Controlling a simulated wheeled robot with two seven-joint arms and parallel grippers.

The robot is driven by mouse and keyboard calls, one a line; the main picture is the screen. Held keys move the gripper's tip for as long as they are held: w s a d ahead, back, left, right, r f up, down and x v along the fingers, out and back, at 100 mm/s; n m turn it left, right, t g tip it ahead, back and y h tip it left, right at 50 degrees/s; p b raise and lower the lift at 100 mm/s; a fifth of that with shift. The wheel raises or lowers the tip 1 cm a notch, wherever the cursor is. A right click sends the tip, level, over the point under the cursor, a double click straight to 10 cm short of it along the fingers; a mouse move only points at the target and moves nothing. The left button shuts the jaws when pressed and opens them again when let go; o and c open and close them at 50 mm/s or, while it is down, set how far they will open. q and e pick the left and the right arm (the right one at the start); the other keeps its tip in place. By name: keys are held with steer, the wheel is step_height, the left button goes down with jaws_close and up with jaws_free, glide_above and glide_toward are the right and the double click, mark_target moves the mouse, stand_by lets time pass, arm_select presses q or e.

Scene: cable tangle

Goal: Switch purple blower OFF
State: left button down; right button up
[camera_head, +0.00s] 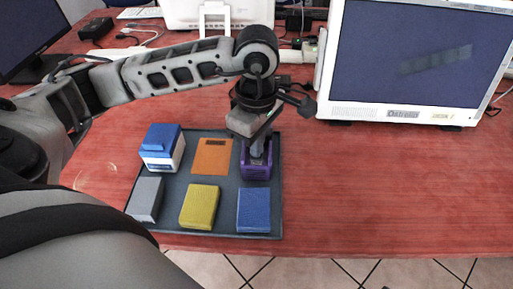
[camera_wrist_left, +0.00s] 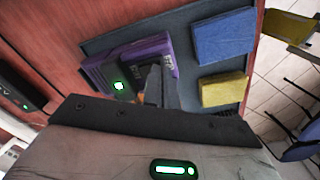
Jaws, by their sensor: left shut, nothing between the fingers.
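The purple blower (camera_head: 257,170) sits in the back right place of a dark tray (camera_head: 226,233). My left gripper (camera_head: 257,152) is directly above it, pointing down, with its fingers shut and empty. In the left wrist view the blower (camera_wrist_left: 155,47) shows a lit green light (camera_wrist_left: 119,86) near one end. The fingers of my left gripper (camera_wrist_left: 158,82) overlap the blower in that view. I cannot tell whether they touch it. Part of the blower's top is hidden by the gripper. My right gripper is not in view.
The tray also holds a blue-and-white box (camera_head: 162,150), an orange box (camera_head: 211,157), a grey box (camera_head: 146,198), a yellow box (camera_head: 200,207) and a blue box (camera_head: 253,210). A monitor (camera_head: 415,60) stands behind to the right. The red table (camera_head: 400,190) is clear right of the tray.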

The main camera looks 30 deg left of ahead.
arm_select(q)
steer(key=shift+f, duration=0.2)
steer(key=shift+r, duration=0.15)
steer(key=shift+r+p, duration=1.95)
steer(key=shift+r, duration=1.45)
